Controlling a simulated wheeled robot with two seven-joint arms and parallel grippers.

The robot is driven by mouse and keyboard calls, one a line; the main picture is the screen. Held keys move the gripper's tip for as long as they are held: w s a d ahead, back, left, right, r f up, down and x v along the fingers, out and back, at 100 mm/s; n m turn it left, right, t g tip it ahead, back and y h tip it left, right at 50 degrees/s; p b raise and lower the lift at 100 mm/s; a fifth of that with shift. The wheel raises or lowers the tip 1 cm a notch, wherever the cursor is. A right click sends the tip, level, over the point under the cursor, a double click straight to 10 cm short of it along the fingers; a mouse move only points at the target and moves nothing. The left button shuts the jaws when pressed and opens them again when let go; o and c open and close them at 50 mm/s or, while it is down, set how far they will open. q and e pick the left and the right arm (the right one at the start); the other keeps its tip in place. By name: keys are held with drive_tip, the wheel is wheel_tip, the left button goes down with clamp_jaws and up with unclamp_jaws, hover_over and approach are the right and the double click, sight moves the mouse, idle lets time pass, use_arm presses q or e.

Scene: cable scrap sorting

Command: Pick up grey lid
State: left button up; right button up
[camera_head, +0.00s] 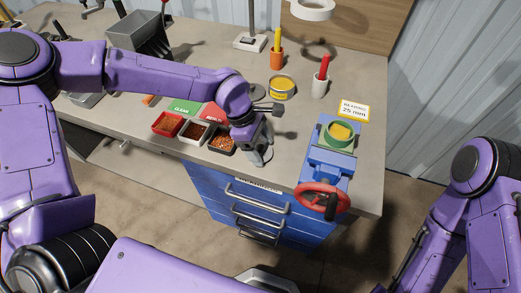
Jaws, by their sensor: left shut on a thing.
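My left gripper (257,149) points down at the front edge of the bench, just right of the small scrap trays. It is shut on a pale grey round piece that looks like the grey lid (264,156). The gripper hides much of the lid, and I cannot tell whether it still touches the bench. My right arm shows at the right edge, but its gripper is out of the picture.
Red, white and black trays (167,124) of scrap sit left of the gripper. A blue vise (330,160) with a red handwheel (322,197) stands to the right. A yellow tin (281,87) and two holders stand behind. Bare bench lies between tin and vise.

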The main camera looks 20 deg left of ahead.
use_arm(q)
wheel_tip(320, 180, up, 2)
drive_tip(key=shift+w+r, duration=0.1)
drive_tip(key=shift+r, duration=0.15)
drive_tip(key=s+a+r+b, duration=0.2)
drive_tip(key=s+a+r, duration=0.2)
drive_tip(key=s+r, duration=0.6)
drive_tip(key=s, duration=0.3)
drive_tip(key=shift+s+r+b, duration=0.2)
drive_tip(key=shift+s+b, duration=0.1)
drive_tip(key=shift+s, duration=0.1)
